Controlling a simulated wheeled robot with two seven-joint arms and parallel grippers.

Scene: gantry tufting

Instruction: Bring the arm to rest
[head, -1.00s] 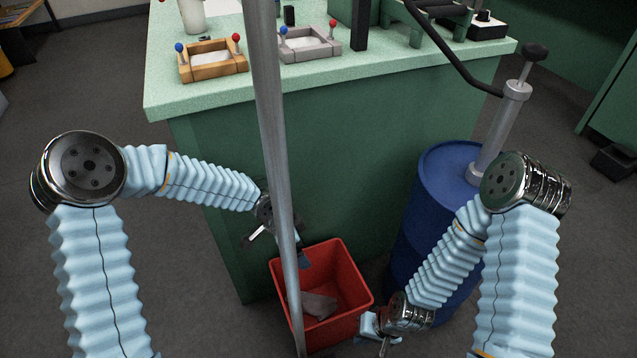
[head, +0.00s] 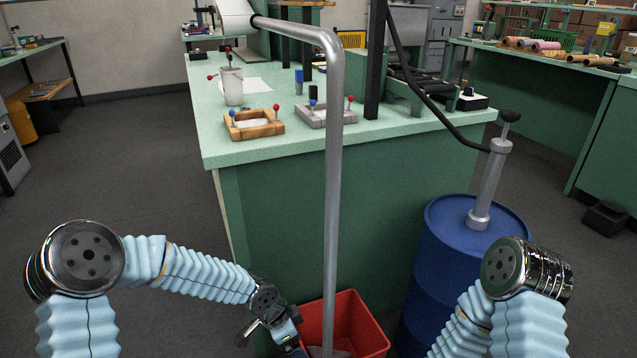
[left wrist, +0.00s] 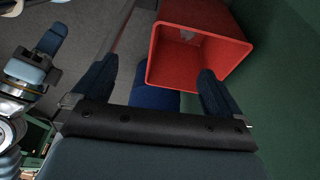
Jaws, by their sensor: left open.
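My left arm reaches in from the left in the head view, and my left gripper (head: 268,332) hangs low beside the red bin (head: 372,328), in front of the green bench. In the left wrist view my left gripper (left wrist: 157,88) has its two dark blue fingers wide apart with nothing between them. The red bin (left wrist: 190,70) lies past the fingertips there. My right arm bends down at the lower right of the head view, its gripper below the frame. What looks like part of my right gripper (left wrist: 40,58) shows at the left edge of the left wrist view; its jaw opening is unclear.
A grey vertical pipe (head: 333,180) stands between my arms. A blue drum (head: 440,260) with a pump stands close by my right arm. Open floor lies to the left.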

